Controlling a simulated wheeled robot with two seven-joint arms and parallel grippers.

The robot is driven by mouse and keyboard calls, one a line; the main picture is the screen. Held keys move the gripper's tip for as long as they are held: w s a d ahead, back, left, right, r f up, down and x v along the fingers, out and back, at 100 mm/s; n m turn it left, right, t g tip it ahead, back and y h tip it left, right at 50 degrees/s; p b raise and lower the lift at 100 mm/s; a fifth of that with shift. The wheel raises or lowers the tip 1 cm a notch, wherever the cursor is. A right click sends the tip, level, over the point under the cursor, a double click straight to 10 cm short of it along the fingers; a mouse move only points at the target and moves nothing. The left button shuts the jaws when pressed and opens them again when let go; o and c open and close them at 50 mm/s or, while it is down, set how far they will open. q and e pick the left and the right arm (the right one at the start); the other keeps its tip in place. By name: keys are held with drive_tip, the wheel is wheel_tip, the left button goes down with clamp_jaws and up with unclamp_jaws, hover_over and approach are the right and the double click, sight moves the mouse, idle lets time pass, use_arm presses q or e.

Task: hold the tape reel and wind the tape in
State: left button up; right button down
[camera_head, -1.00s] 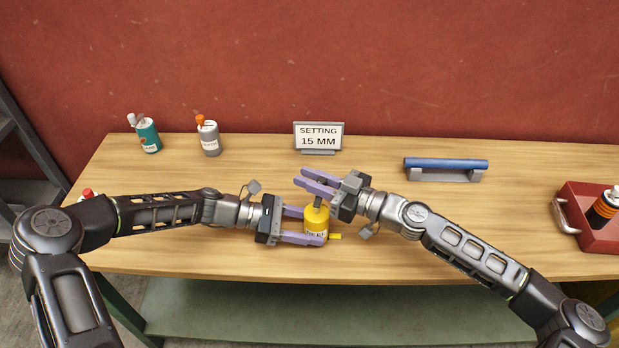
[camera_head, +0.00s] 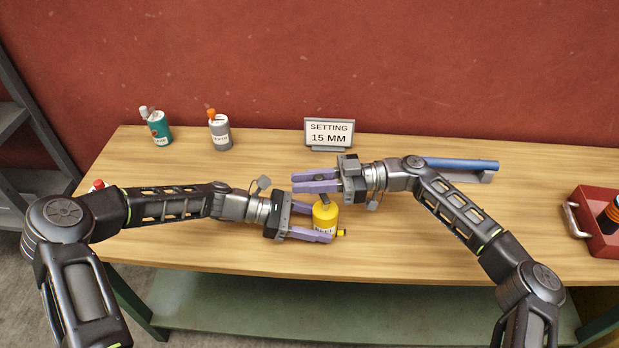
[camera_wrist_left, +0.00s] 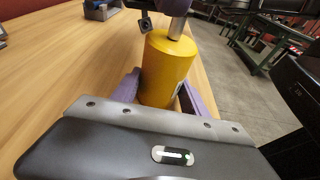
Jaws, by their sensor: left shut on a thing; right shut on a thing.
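The yellow tape reel (camera_head: 325,214) stands upright near the front middle of the table, with a small yellow tab at its right side. My left gripper (camera_head: 312,222) is shut on the reel's body from the left. The reel also shows between the purple fingers in the left wrist view (camera_wrist_left: 167,72). My right gripper (camera_head: 316,184) is above the reel, coming from the right, its purple fingers shut on the grey crank (camera_head: 324,207) on top. The fingers hide most of the crank; its metal stem shows in the left wrist view (camera_wrist_left: 177,28).
A sign (camera_head: 329,133) reads "SETTING 15 MM". A teal canister (camera_head: 159,129) and a grey canister (camera_head: 221,133) stand at the back left. A blue bar (camera_head: 460,164) lies on a grey holder behind my right arm. A red tray (camera_head: 592,232) is at the right.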

drive_tip(key=shift+s+a+f+n+g+h, duration=0.1)
drive_tip(key=shift+s+n+g+h, duration=0.1)
drive_tip(key=shift+n+g, duration=0.35)
drive_tip(key=shift+s+a+n+g+h, duration=0.1)
drive_tip(key=shift+s+n+g+h, duration=0.2)
drive_tip(key=shift+g, duration=0.45)
drive_tip(key=shift+w, duration=0.1)
drive_tip(key=c, duration=1.3)
unclamp_jaws()
drive_tip(key=shift+r, duration=0.2)
wheel_tip(320, 180, up, 10)
drive_tip(key=shift+f, duration=0.15)
